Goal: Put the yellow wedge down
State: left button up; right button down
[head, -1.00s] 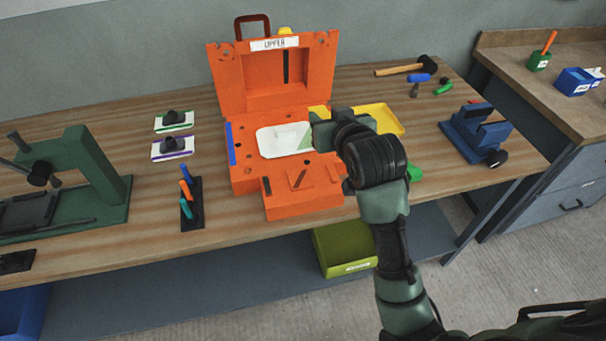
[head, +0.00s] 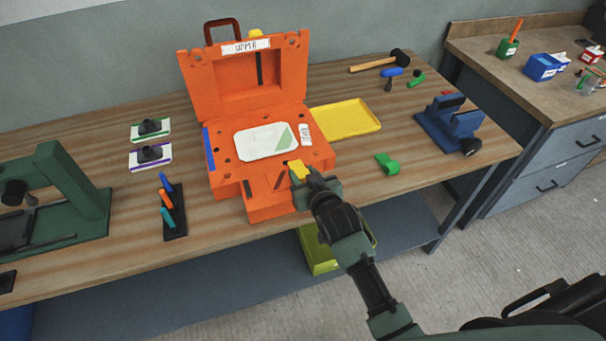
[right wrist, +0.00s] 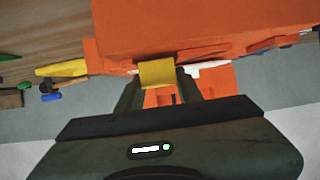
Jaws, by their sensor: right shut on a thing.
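The yellow wedge (head: 297,168) is between the fingertips of my right gripper (head: 305,178), at the front right part of the open orange mould (head: 222,180). In the right wrist view the yellow wedge (right wrist: 157,73) fills the space between the two dark fingers of the gripper (right wrist: 160,88), and orange mould surface (right wrist: 200,25) lies just beyond it. I cannot tell whether the wedge touches the mould. My left gripper is out of view.
A yellow tray (head: 346,119) lies empty right of the mould. A green wedge (head: 387,163) lies on the bench in front of it. A blue clamp-like fixture (head: 450,122) stands at the right end. Bare bench (head: 350,172) shows right of my gripper.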

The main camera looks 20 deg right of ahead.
jog(key=shift+f, duration=0.25)
